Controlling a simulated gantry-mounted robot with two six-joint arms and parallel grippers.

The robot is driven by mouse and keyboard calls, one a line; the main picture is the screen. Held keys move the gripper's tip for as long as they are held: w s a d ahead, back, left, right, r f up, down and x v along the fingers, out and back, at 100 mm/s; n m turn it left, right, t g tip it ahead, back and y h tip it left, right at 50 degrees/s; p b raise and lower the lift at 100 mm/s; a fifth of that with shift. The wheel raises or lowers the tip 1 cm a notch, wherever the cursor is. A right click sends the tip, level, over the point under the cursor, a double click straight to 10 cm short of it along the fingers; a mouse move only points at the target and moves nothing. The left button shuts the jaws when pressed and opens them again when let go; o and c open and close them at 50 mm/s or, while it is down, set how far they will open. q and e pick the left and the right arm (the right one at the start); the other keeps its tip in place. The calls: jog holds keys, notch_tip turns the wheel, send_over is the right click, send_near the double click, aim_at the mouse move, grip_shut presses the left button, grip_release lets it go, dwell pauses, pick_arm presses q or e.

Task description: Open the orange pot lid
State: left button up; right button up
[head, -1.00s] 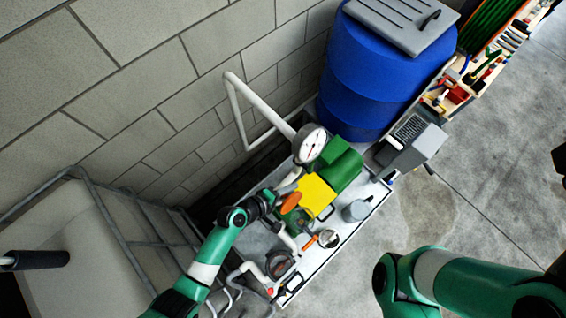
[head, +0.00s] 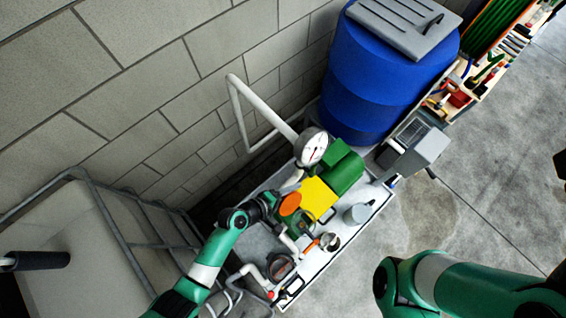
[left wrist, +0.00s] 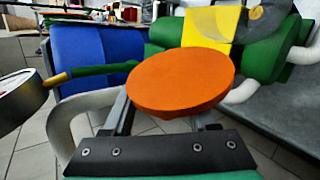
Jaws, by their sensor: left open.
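The orange pot lid (head: 290,204) is a flat round disc on the pump unit, beside its yellow block. In the left wrist view the lid (left wrist: 180,80) fills the middle, seen from above at a slant. My left gripper (head: 274,204) is at the lid's left side in the head view. In the left wrist view the gripper (left wrist: 163,112) is open, with its fingers apart and running up to the lid's near edge. The lid hides the fingertips, so I cannot tell whether they touch it. My right gripper is out of view; only part of the right arm shows.
A white pipe with a round gauge (head: 311,147) rises behind the pump. The yellow block (head: 317,197) and green motor (head: 343,171) stand close to the lid. A blue drum (head: 380,75) is farther back. Open concrete floor (head: 480,200) lies at right.

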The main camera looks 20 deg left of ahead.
pick_arm(q)
jog(key=shift+s+a+r, duration=0.15)
jog(key=shift+r, duration=0.1)
jog(key=p+v, duration=0.3)
jog(key=v, duration=0.8)
jog(key=shift+f, duration=0.1)
